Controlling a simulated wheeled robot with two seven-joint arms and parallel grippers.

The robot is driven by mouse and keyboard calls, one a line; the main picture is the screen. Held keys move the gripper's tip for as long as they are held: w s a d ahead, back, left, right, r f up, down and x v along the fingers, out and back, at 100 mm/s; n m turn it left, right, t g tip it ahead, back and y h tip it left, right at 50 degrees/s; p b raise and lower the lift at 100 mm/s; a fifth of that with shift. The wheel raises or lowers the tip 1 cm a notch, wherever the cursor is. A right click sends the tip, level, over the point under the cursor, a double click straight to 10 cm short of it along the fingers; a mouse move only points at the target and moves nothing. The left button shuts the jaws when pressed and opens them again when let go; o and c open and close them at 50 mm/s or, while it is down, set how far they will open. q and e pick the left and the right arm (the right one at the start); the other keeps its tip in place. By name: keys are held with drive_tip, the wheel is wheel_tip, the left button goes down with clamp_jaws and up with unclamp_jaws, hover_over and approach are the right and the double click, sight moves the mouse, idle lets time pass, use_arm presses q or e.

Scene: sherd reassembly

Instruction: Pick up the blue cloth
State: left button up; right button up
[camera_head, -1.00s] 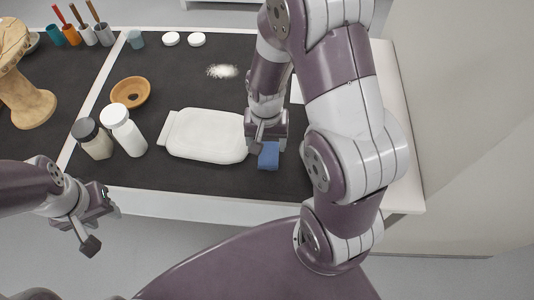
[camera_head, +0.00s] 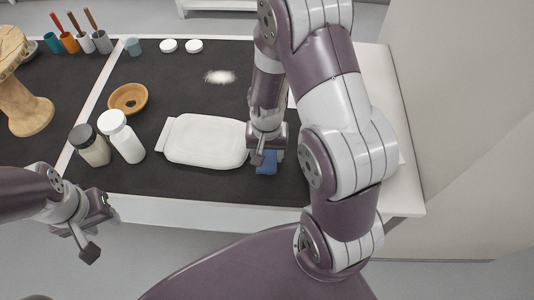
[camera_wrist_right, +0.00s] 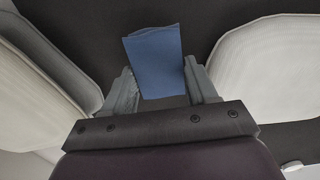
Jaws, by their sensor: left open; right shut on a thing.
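The blue cloth (camera_head: 266,167) is at the front right of the dark mat, just right of the white tray. It is partly hidden under my right gripper (camera_head: 264,158) in the head view. In the right wrist view the cloth (camera_wrist_right: 155,60) stands between the two fingers of my right gripper (camera_wrist_right: 160,90), which is shut on it. Whether the cloth is clear of the mat is hard to tell. My left gripper (camera_head: 97,228) is open and empty, in front of the table's front edge at the left.
The white tray (camera_head: 206,140) lies beside the cloth. Two bottles, one white-capped (camera_head: 122,138) and one dark-capped (camera_head: 90,146), stand left of it. A brown ring-shaped dish (camera_head: 128,98) and white powder (camera_head: 220,77) lie farther back. Bare mat (camera_head: 190,100) lies behind the tray.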

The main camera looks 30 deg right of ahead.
sight(264, 154)
drive_tip(key=r, duration=0.4)
drive_tip(key=shift+w+a+r+p, duration=0.15)
drive_tip(key=shift+w+a+p, duration=0.15)
drive_tip(key=shift+p, duration=0.1)
drive_tip(key=w+a+r, duration=0.6)
drive_tip(key=w+a, duration=0.1)
drive_tip(key=a, duration=0.1)
drive_tip(key=shift+a+p, duration=0.15)
drive_tip(key=shift+p, duration=0.2)
drive_tip(key=shift+r, duration=0.1)
drive_tip(key=shift+o, duration=1)
drive_tip(key=shift+s, duration=0.1)
drive_tip(key=shift+c, duration=0.5)
